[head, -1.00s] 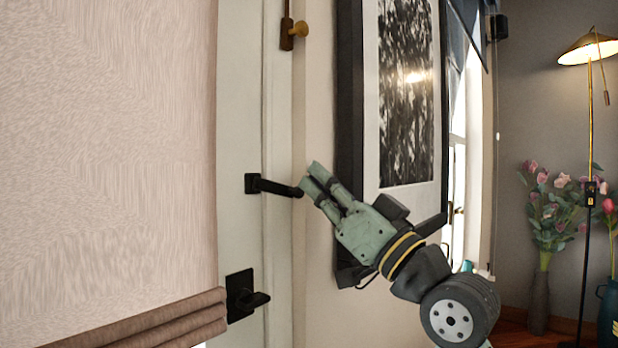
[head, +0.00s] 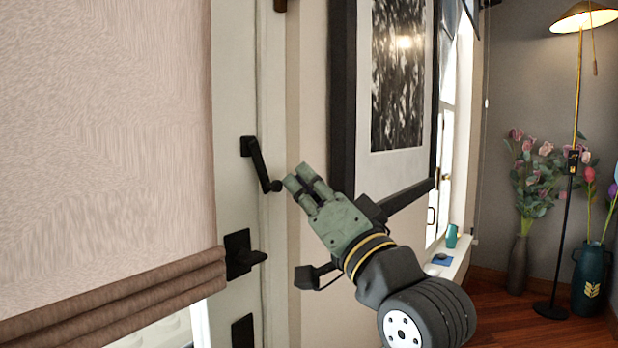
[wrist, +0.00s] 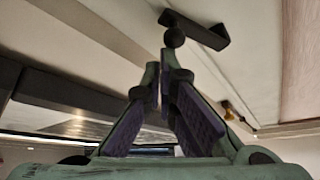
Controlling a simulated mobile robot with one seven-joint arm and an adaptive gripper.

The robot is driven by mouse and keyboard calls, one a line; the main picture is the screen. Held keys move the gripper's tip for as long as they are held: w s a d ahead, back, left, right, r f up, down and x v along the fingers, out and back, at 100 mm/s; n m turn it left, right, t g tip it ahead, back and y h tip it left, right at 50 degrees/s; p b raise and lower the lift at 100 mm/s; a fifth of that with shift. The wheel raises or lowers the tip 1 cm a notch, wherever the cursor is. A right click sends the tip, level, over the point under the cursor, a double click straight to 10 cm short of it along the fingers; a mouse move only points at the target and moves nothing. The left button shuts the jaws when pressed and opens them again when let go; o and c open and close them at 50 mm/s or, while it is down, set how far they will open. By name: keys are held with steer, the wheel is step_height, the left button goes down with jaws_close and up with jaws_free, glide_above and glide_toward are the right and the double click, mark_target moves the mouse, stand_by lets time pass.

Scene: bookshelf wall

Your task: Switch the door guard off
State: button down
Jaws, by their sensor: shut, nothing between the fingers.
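The door guard is a black swing arm (head: 259,163) on a black plate fixed to the white door frame, in the middle of the head view. Its arm slants down and to the right and ends in a small knob. It also shows at the top of the wrist view (wrist: 193,28), with the round knob just beyond my fingertips. My gripper (head: 297,176) is shut and empty, its tips just right of the knob in the head view. I cannot tell whether the tips touch the knob.
A black door handle (head: 240,254) sits below the guard. A pinkish blind (head: 110,130) covers the door at left. A black-framed picture (head: 342,100) hangs on the wall just behind my gripper. A floor lamp (head: 575,100) and flower vases stand at the far right.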

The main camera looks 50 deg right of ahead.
steer(key=shift+a+f, duration=0.2)
steer(key=v, duration=1.2)
stand_by(0.4)
